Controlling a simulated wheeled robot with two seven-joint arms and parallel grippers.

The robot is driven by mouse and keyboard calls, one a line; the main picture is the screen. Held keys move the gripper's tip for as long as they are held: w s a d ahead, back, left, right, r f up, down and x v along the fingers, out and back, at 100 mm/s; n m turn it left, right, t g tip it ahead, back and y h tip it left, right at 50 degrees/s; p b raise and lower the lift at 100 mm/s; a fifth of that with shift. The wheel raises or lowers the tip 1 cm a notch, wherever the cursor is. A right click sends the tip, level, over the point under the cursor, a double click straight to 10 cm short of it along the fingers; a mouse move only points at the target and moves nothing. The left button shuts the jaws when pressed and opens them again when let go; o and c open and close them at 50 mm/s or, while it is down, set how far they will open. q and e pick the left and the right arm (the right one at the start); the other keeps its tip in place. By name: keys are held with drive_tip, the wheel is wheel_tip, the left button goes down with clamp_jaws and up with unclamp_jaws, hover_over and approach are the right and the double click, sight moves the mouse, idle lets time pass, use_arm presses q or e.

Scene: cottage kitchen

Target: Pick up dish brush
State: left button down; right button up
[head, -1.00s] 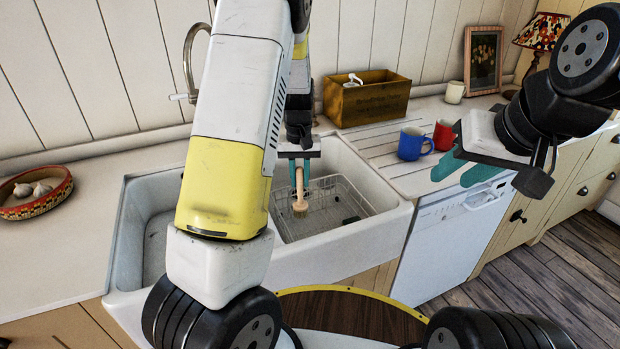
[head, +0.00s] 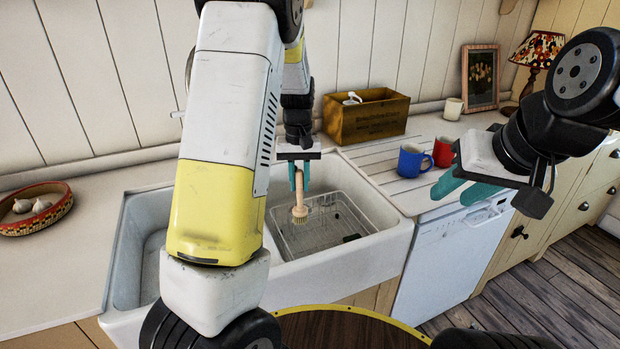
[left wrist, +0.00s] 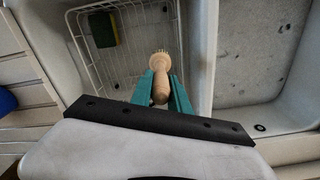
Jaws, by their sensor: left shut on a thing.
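The dish brush (head: 299,207) has a light wooden handle and a round bristled head. My left gripper (head: 299,178) is shut on its handle and holds it over the sink, head downward. In the left wrist view the brush (left wrist: 160,68) sits between the teal fingers of my left gripper (left wrist: 161,88), with its head beyond the fingertips. My right gripper (head: 462,190) is in front of the counter at the right, away from the brush; its teal fingers look apart with nothing between them.
A wire rack (head: 345,203) lies in the right basin of the white sink (head: 388,244), with a sponge (left wrist: 102,29) in it. Blue (head: 411,163) and red (head: 446,153) mugs and a wooden box (head: 372,119) stand on the counter. A garlic bowl (head: 52,218) is at left.

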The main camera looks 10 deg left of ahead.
use_arm(q)
drive_tip(key=shift+r, duration=4.8)
